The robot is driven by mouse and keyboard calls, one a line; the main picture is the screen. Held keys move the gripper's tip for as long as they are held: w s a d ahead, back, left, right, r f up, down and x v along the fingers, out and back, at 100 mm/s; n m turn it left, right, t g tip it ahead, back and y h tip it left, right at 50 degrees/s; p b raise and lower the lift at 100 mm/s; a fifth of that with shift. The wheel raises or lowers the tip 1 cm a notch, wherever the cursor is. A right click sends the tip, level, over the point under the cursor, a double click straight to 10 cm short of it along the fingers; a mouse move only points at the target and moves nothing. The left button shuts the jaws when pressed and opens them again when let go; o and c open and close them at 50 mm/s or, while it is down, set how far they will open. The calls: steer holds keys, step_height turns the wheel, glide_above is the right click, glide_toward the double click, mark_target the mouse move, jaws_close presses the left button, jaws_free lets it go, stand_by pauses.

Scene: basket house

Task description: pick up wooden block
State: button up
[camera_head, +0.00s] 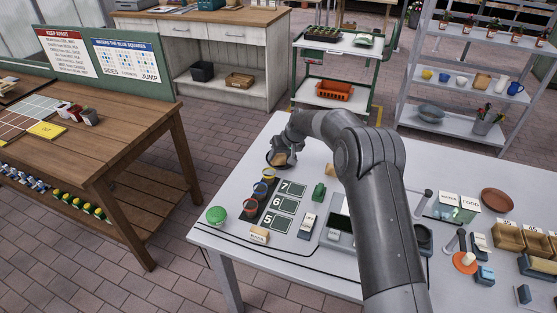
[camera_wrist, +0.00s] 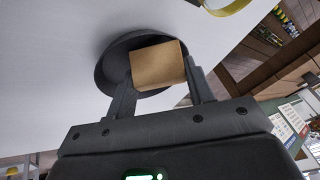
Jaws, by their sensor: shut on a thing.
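The wooden block (camera_wrist: 158,66) is a light brown block between the two fingers of my gripper (camera_wrist: 160,92) in the wrist view. My gripper is shut on it. Behind the block in the wrist view is a dark round dish (camera_wrist: 108,70); I cannot tell whether the block touches it. In the head view my gripper (camera_head: 281,164) is at the far left part of the white table (camera_head: 215,240), with the block (camera_head: 279,158) partly hidden by it and the dark dish (camera_head: 270,165) just below.
A green ball (camera_head: 215,214) and a small green object (camera_head: 319,192) are on the table. My arm covers the table's middle. A wooden bench (camera_head: 110,150) stands at left.

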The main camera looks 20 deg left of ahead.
mark_target(282, 156)
steer(key=shift+r, duration=0.55)
steer(key=r, duration=0.2)
steer(key=d+r, duration=0.1)
steer(key=shift+w+r, duration=0.1)
steer(key=shift+r, duration=0.25)
steer(key=w+d+r+n+t, duration=0.1)
steer(key=d+r+t, duration=0.15)
steer(key=d, duration=0.25)
steer(key=w+d+r+t, duration=0.1)
steer(key=d+r, duration=0.2)
steer(key=d, duration=0.3)
steer(key=a+f, duration=0.2)
steer(key=a, duration=0.2)
steer(key=a+f, duration=0.2)
steer(key=a, duration=0.2)
steer(key=a+f, duration=0.3)
steer(key=a, duration=0.1)
steer(key=shift+f, duration=1.95)
steer(key=shift+f, duration=0.15)
steer(key=o, duration=1)
